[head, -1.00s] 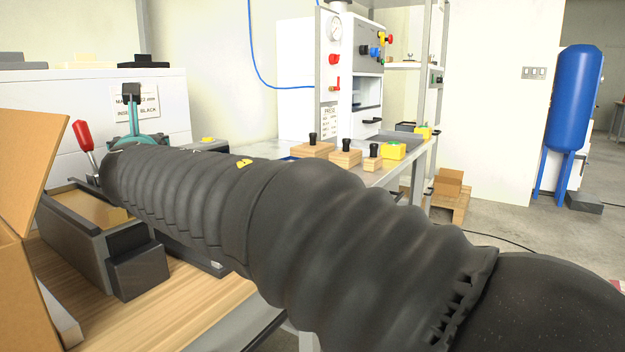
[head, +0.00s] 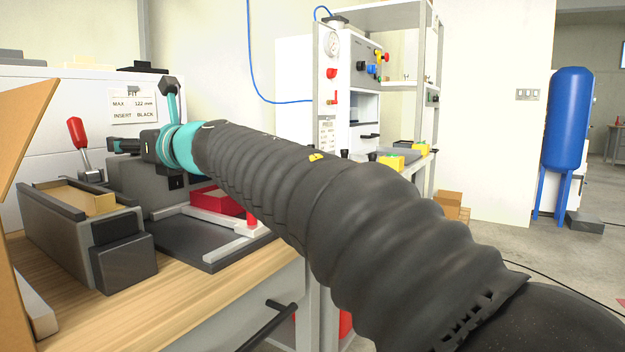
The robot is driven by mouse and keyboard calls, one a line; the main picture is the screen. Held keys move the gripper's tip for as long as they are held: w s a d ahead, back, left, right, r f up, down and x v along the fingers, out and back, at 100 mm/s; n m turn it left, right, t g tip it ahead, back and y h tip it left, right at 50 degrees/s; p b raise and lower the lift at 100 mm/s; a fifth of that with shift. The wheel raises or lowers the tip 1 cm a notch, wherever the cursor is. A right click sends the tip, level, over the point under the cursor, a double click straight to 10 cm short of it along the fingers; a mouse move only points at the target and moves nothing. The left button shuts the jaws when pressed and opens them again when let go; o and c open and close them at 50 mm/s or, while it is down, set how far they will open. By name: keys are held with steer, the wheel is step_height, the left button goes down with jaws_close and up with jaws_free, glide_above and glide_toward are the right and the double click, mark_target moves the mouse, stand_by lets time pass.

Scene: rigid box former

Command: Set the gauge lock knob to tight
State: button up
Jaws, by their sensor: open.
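My arm reaches across the bench from the lower right. Its teal wrist ends in my dark gripper (head: 117,146), which points left in front of the white cabinet and is small in the picture. The gripper is open, and I see nothing between its jaws. It is right of the red-handled clamp lever (head: 76,131), above the grey box fixture (head: 75,236); I cannot tell the depth between them. I cannot pick out the gauge lock knob or read its setting. My arm hides part of the bench behind it.
A sign (head: 133,105) reads MAX 122 mm, INSERT BLACK. A red block (head: 219,201) lies by a pale rail on a dark plate (head: 207,245). A cardboard flap (head: 24,145) rises at the left edge. The wooden bench front (head: 150,300) is clear.

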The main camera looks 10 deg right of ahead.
steer(key=v, duration=1.4)
steer(key=d+f+m+t+h+p, duration=0.1)
steer(key=d+f+m+t+h, duration=0.1)
steer(key=d+m+h, duration=0.4)
steer(key=d+f+m+t+h+p, duration=0.2)
steer(key=d+m+h, duration=0.4)
steer(key=d+m, duration=0.7)
steer(key=shift+w+d+m+t+p, duration=0.3)
steer(key=shift+m+t, duration=0.5)
steer(key=shift+m, duration=2)
steer(key=shift+s+d, duration=0.1)
